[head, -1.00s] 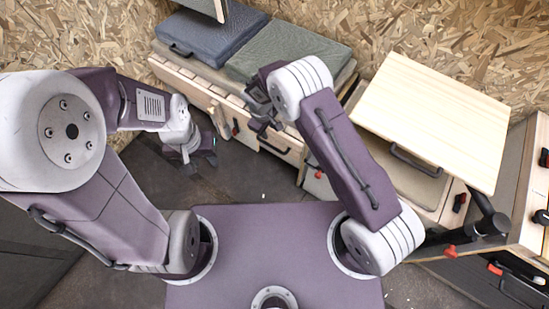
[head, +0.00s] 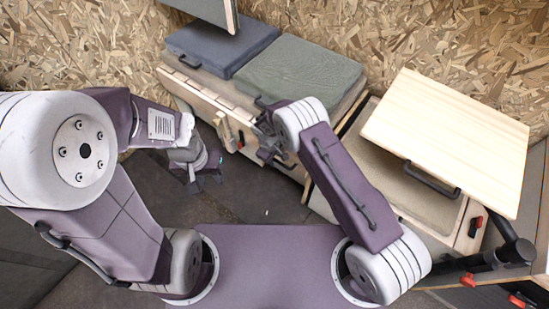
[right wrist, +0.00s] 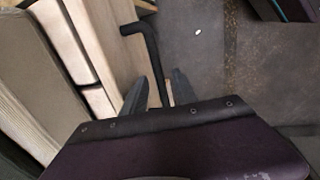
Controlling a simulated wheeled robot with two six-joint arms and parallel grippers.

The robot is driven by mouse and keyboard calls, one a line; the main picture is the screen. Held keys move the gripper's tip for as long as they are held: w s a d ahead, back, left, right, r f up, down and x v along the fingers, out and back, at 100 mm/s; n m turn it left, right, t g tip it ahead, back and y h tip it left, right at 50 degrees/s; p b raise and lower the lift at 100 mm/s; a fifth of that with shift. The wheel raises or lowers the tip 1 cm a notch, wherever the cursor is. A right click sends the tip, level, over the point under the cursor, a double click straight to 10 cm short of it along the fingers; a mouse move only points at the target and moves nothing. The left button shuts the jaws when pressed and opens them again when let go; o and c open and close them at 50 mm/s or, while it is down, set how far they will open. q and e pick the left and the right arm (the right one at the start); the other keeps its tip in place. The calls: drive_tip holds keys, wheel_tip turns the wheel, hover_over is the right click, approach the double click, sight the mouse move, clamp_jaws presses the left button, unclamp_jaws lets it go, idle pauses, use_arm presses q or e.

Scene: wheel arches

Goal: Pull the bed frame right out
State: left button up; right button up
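The bed frame (head: 205,95) is a pale wooden bench front along the back wall, topped by a blue-grey cushion (head: 220,43) and a grey-green cushion (head: 300,72). My right gripper (head: 265,145) is at its front edge. In the right wrist view a bent black handle (right wrist: 143,29) runs down between the spread fingers of my right gripper (right wrist: 158,92); I see gaps beside it, and its lower end is hidden by my wrist. My left gripper (head: 203,182) hangs over the dark floor, empty, fingers apart, away from the bed front.
A pale wooden tabletop (head: 445,140) on a black arm juts out at the right, above a second bench with a beige cushion (head: 395,165). Red-and-black latches (head: 475,224) sit on the cabinet fronts. The dark floor (head: 250,195) between the benches and my base is clear.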

clamp_jaws()
idle(1.4)
